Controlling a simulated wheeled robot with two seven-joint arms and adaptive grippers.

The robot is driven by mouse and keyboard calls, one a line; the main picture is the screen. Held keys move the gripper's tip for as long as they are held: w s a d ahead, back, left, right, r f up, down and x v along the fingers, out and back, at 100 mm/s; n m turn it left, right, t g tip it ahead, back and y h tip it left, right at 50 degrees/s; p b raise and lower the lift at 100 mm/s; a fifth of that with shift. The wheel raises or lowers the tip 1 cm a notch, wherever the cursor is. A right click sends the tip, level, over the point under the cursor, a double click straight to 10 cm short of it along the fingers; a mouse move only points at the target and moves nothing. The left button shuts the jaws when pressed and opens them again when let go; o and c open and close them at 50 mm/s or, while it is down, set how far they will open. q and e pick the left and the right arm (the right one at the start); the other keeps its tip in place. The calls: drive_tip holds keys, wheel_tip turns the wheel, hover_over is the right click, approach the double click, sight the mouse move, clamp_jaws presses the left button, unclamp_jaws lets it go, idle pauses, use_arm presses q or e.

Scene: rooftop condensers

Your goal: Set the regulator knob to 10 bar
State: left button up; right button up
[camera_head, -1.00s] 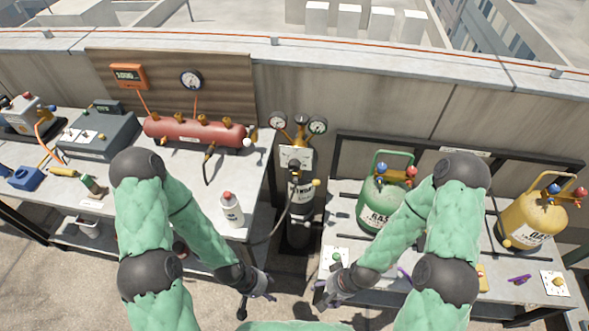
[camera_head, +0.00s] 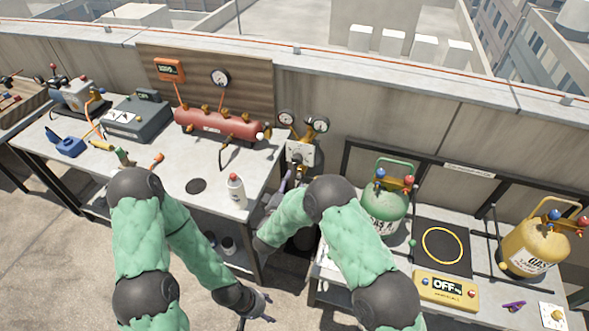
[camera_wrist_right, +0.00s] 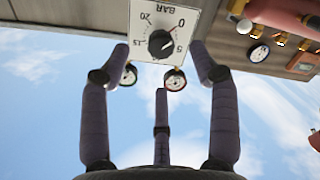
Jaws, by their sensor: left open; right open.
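The regulator's white dial plate (camera_head: 301,152) stands above the gas cylinder, below two round gauges. In the right wrist view its black knob (camera_wrist_right: 160,43) sits on the plate, which is printed BAR with 0, 5, 15 and 20 showing upside down. A small pale mark on the knob seems to face the 5 side; its exact setting is hard to tell. My right gripper (camera_head: 289,181) is open and empty just below the plate; its fingers (camera_wrist_right: 158,62) spread on either side of the knob, apart from it. My left gripper (camera_head: 265,305) is open and empty, low beside the left bench.
A white bottle (camera_head: 236,192) stands at the left bench's right edge, near my right gripper. A red manifold (camera_head: 217,125) lies behind it. A green gas tank (camera_head: 385,209) stands right of the regulator. My right forearm hides most of the cylinder.

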sight(296, 162)
drive_tip(key=shift+h, duration=0.4)
drive_tip(key=x, duration=0.3)
drive_tip(key=r+b+x, duration=0.1)
drive_tip(key=x, duration=0.2)
drive_tip(key=a+r+x, duration=0.1)
drive_tip(key=x, duration=0.3)
drive_tip(key=shift+w, duration=0.25)
drive_tip(key=shift+f, duration=0.1)
drive_tip(key=c, duration=1.1)
